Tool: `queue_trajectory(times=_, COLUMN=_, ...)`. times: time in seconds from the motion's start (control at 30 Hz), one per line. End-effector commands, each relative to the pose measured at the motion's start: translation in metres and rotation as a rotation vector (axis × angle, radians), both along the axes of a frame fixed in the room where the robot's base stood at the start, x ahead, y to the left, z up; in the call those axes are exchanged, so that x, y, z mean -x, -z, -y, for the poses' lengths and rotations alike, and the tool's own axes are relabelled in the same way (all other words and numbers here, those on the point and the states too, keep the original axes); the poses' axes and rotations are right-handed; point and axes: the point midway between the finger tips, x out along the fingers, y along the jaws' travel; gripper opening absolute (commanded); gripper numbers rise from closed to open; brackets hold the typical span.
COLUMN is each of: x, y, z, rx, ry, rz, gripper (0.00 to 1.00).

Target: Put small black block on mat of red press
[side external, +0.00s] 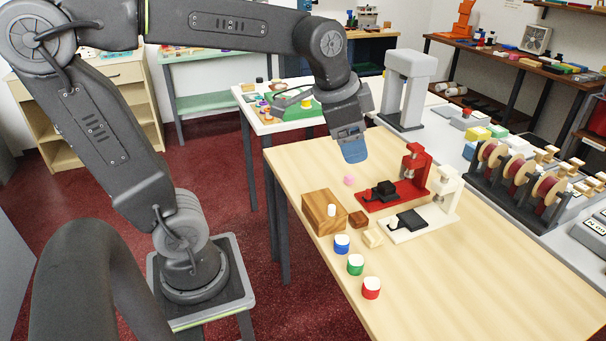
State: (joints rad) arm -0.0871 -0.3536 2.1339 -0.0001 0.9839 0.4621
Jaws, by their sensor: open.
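The red press (416,166) stands on the wooden table, with its red base reaching to the left. A dark mat (375,195) lies on that base. A small black block (386,186) appears to sit on this mat; at this size its exact edges are hard to tell from the mat. My gripper (354,157), with blue fingers, hangs above the table, up and left of the red press. It is open and apart from the block, with nothing visible held in it.
A white press (446,190) with a black mat (410,219) stands just in front. The right front table is clear.

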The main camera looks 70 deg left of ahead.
Motion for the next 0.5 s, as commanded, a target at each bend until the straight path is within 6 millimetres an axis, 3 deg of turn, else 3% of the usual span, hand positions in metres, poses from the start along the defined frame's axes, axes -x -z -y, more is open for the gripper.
queue_trajectory(times=0.03, x=0.023, y=0.003, z=0.007, rx=0.028, ry=-0.055, rz=0.031, gripper=0.72)
queue_trajectory(times=0.1, x=0.047, y=0.011, z=0.015, rx=0.072, ry=-0.137, rz=0.06, gripper=0.72)
queue_trajectory(times=0.2, x=0.074, y=0.023, z=0.021, rx=0.127, ry=-0.232, rz=0.092, gripper=0.72)
queue_trajectory(times=0.33, x=0.092, y=0.035, z=0.025, rx=0.174, ry=-0.306, rz=0.115, gripper=0.72)
queue_trajectory(times=0.5, x=0.098, y=0.039, z=0.026, rx=0.191, ry=-0.335, rz=0.121, gripper=0.72)
